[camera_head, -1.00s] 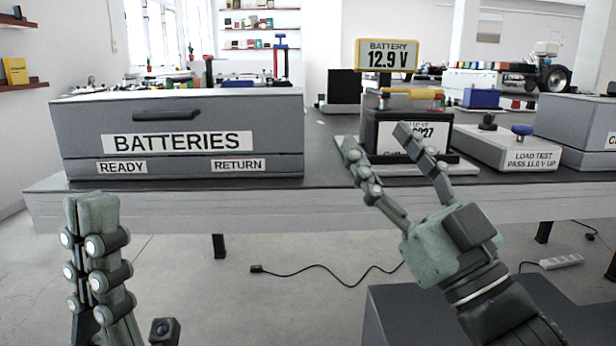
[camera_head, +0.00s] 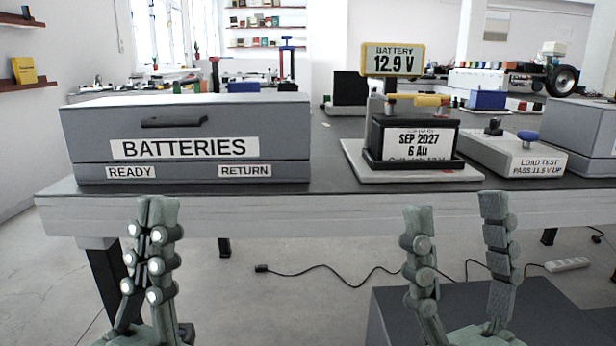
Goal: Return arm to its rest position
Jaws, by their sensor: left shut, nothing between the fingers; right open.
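My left gripper (camera_head: 157,205) is shut and empty, pointing up in front of the table, below the batteries box. My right gripper (camera_head: 458,205) is open and empty, its two fingers upright and apart, in front of the table's edge. It touches nothing that I can see. A black battery (camera_head: 379,140) with a label reading SEP 2027 6 Ah sits on a pale base plate (camera_head: 355,160) on the table, behind and above the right gripper. The lower parts of both arms are out of view.
The grey table (camera_head: 330,185) holds a grey box (camera_head: 90,135) labelled BATTERIES at left and a load test unit (camera_head: 515,150) at right. A display (camera_head: 393,60) reads 12.9 V. A cable (camera_head: 330,270) and a power strip (camera_head: 567,264) lie on the floor.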

